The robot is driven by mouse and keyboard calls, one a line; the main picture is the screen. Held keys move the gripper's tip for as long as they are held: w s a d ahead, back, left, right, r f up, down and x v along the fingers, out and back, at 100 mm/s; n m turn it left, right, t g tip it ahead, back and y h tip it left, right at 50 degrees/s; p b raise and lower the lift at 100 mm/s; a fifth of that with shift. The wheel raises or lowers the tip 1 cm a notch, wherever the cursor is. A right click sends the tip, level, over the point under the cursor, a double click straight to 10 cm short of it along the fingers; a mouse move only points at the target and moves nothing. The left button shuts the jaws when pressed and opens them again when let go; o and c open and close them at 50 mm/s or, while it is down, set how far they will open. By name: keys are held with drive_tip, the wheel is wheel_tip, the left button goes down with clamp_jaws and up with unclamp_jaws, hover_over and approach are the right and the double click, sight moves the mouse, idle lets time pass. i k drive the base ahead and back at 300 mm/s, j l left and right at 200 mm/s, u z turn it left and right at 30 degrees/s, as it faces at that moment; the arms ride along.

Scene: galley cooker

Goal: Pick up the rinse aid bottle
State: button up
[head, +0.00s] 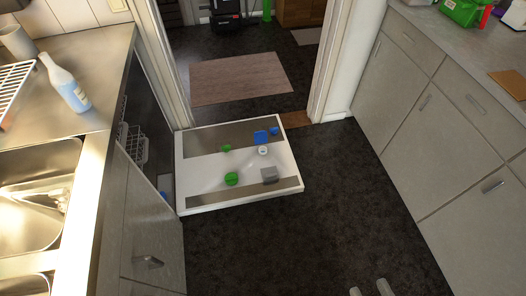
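A pale blue and white bottle (64,82) with a narrow white neck, which looks like the rinse aid bottle, stands on the steel counter at the left, beside the sink. My gripper (370,288) shows only as two pale fingertips at the bottom edge, right of centre. The fingertips are apart with dark floor between them, and nothing shows in the gap. My gripper is far from the bottle, low and to the right of it. The rest of my gripper is out of the frame.
The dishwasher door (200,172) hangs open over the floor, with green, blue and grey parts on its inner face. The sink (40,200) and a white rack (12,85) flank the bottle. Grey cabinets (440,130) line the right. Dark floor (320,220) between is clear.

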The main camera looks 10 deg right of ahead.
sight(64, 82)
drive_tip(key=i+u, duration=0.15)
drive_tip(key=u, duration=0.25)
drive_tip(key=i+l+u, duration=0.15)
drive_tip(key=u, duration=0.25)
drive_tip(key=i+l+u, duration=0.1)
drive_tip(key=u, duration=0.3)
drive_tip(key=i+l+u, duration=0.1)
drive_tip(key=i+l, duration=0.15)
drive_tip(key=i+l+u, duration=0.1)
drive_tip(key=l, duration=0.4)
drive_tip(key=i+l+u, duration=0.1)
drive_tip(key=i+l, duration=0.35)
drive_tip(key=i, duration=0.4)
